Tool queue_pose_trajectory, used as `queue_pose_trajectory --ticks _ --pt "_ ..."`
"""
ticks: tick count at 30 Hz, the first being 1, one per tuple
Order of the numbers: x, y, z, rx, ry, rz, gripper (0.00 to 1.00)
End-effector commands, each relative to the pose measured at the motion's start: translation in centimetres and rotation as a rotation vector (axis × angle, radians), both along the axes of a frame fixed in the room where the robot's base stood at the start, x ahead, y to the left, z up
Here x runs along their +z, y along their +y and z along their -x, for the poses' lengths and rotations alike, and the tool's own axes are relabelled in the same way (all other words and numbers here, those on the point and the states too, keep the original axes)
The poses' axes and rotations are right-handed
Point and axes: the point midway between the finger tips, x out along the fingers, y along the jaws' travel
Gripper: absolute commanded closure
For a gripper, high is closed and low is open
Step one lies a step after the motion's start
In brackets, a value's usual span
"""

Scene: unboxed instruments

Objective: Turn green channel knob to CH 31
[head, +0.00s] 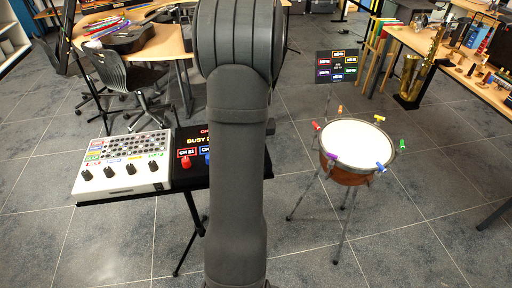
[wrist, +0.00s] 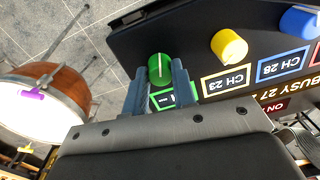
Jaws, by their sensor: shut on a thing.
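The green channel knob (wrist: 159,66) is on the black panel in the wrist view, with a pale pointer line on its face. My gripper (wrist: 159,74) is shut on it, one finger on each side. The green-framed display (wrist: 165,100) below the knob is partly hidden by a finger, so its number cannot be read. In the head view my arm hides the green knob and the gripper.
In the wrist view, a yellow knob (wrist: 229,46) reading CH 23 and a blue knob (wrist: 299,21) reading CH 28 sit beside it. The panel shows BUSY 27. A white mixer (head: 124,166) and a drum (head: 357,143) stand on either side.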

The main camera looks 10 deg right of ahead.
Motion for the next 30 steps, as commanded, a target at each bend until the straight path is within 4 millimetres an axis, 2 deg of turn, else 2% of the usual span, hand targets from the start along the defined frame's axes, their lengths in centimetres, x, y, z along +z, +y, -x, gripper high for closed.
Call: queue_pose_trajectory --ticks 18,30 --pt "0.04 0.02 0.02 -0.534 -0.001 0.0 0.98" --pt "0.03 0.03 0.02 -0.697 -0.001 0.0 0.98"
